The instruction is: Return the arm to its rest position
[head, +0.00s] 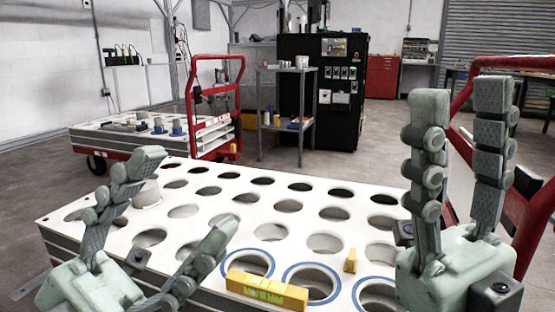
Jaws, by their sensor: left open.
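My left gripper (189,190) is at the lower left, over the near left part of the white holed table top (225,213). Its two grey-green fingers are spread wide with nothing between them. My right gripper (461,90) stands at the right with both fingers pointing up. A gap shows between its fingers and they hold nothing. The lower arm links of both are mostly out of view.
A yellow block with lettering (267,290) lies at the table's near edge, right of my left gripper. A small yellow piece (350,261) stands near my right gripper. A red-framed cart (150,135) and a black cabinet (345,110) stand behind.

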